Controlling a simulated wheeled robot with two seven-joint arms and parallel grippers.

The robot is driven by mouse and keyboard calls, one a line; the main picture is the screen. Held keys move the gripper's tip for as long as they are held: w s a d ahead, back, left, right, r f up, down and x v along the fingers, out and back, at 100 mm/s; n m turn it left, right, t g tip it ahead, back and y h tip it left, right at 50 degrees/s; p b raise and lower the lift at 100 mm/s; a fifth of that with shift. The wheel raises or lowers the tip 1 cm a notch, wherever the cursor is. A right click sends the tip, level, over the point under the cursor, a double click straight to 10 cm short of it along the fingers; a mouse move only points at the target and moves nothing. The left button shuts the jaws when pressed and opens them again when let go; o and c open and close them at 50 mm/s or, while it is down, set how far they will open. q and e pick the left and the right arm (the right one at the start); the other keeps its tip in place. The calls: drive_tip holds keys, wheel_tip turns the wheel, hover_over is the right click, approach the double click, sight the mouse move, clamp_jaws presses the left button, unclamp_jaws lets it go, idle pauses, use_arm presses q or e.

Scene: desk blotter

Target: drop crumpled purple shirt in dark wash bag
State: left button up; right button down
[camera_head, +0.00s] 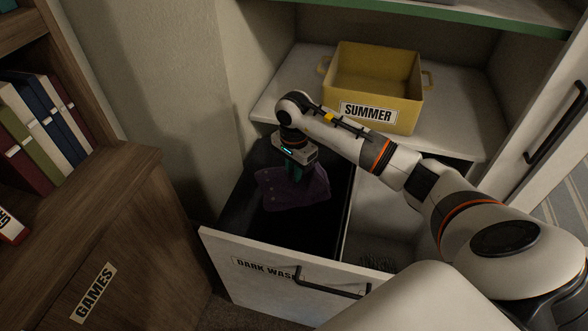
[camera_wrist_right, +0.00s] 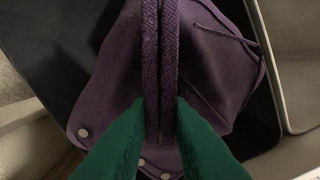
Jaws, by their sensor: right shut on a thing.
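The crumpled purple shirt (camera_head: 284,192) hangs from my right gripper (camera_head: 294,172) in the head view. It is over the dark bag (camera_head: 318,232) in the pulled-out drawer whose front reads "DARK WASH" (camera_head: 262,268). In the right wrist view the green fingers of my right gripper (camera_wrist_right: 160,105) pinch a fold of the shirt (camera_wrist_right: 213,70). The dark bag (camera_wrist_right: 52,45) shows around and below the cloth there. How far the shirt is above the bag's floor is hard to tell. My left gripper is not in view.
A yellow box (camera_head: 385,80) labelled "SUMMER" stands on the shelf behind the drawer. A grey compartment (camera_head: 378,215) lies right of the dark bag. A wooden cabinet (camera_head: 110,225) labelled "GAMES" with books stands at left. The drawer handle (camera_head: 332,290) sticks out in front.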

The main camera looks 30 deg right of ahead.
drive_tip(key=c, duration=1.3)
unclamp_jaws()
drive_tip(key=shift+o, duration=0.2)
drive_tip(key=shift+r, duration=0.3)
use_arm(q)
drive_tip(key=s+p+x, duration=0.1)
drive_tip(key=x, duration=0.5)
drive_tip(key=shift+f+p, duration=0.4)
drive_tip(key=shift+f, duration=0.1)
use_arm(e)
wheel_tip(320, 180, up, 11)
drive_tip(key=shift+r, duration=0.2)
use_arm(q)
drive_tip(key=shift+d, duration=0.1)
